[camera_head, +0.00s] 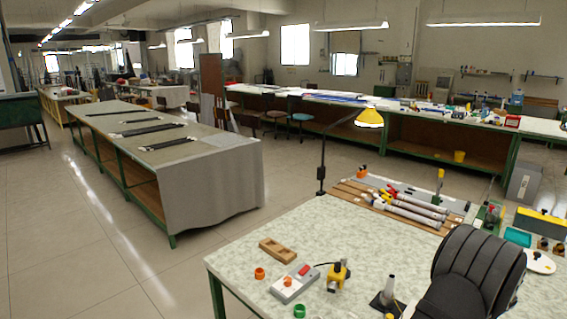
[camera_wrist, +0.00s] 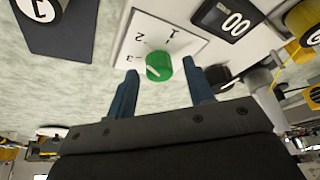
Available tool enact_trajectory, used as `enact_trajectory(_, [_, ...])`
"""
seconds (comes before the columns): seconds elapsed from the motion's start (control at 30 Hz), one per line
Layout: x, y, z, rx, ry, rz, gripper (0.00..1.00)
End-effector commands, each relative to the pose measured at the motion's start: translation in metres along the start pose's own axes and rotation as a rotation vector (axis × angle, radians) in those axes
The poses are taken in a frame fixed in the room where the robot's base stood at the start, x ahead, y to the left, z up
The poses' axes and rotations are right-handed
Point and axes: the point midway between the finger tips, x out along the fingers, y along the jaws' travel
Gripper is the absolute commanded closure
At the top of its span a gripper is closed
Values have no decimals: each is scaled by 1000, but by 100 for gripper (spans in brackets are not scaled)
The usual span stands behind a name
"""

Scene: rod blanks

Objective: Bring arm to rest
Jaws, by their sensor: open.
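In the wrist view my gripper (camera_wrist: 160,72) shows as two blue fingers spread apart, with nothing held between them. A green knob (camera_wrist: 158,66) with a white pointer line shows in the gap between the fingertips. It sits on a white panel (camera_wrist: 150,30) marked 1, 2 and 3; the pointer is near the 3. I cannot tell how far the fingertips are from the knob. In the head view a dark ribbed part of my arm fills the lower right, and my fingers are hidden there.
The pale speckled bench (camera_head: 255,260) holds a grey box with a red switch (camera_head: 295,284), a wooden block (camera_head: 278,250), a yellow device (camera_head: 338,275) and several rods (camera_head: 415,210) on a wooden rack. A yellow lamp (camera_head: 369,118) stands behind. A dark display (camera_wrist: 230,20) is beside the knob.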

Motion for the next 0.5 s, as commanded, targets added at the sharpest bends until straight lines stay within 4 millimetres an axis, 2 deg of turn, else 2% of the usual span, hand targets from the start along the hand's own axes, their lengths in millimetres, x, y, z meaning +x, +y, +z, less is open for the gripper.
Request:
enact_trajectory(0.17, [-16, 1, -1, -1, 2, 2, 52])
enact_trajectory(0.5, [-82, 1, 0, -2, 2, 3, 52])
